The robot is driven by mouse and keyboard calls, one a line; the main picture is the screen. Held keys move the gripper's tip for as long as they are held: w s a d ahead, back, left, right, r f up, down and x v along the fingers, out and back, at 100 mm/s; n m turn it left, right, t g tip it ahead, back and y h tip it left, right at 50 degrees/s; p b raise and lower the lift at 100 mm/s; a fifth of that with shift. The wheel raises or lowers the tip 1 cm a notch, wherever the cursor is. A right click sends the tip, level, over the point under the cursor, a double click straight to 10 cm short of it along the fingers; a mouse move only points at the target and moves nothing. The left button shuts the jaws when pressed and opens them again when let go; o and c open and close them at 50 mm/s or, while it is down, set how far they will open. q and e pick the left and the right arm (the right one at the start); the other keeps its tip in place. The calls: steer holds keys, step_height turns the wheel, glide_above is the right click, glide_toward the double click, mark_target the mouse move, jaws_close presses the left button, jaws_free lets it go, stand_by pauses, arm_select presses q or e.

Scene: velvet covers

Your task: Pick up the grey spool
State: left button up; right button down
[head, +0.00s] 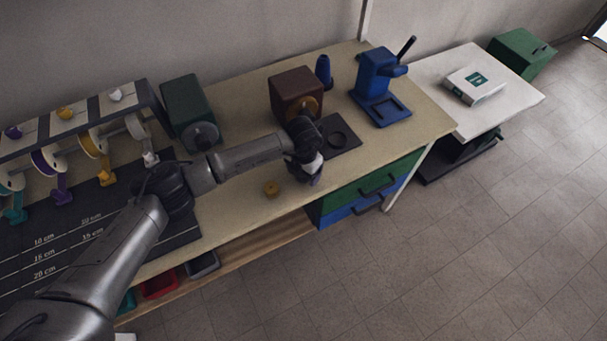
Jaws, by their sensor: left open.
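Several ribbon spools hang on the rack at the left in the head view. The one at the right end (135,126) is pale, whitish grey, with a pale tab below it. It is the closest match to a grey spool, though I cannot tell its colour for sure. My left gripper (308,176) is open over the front of the table, in front of the brown box and well to the right of the rack. It points down. The fingers are small and dark, and I see nothing held. My right gripper is not in view.
A green box with a grey disc (188,108), a brown box (293,88) and a blue press (378,85) stand along the table (245,204).

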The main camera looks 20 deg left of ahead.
arm_select(q)
steer(key=c, duration=1)
steer(key=shift+r, duration=0.1)
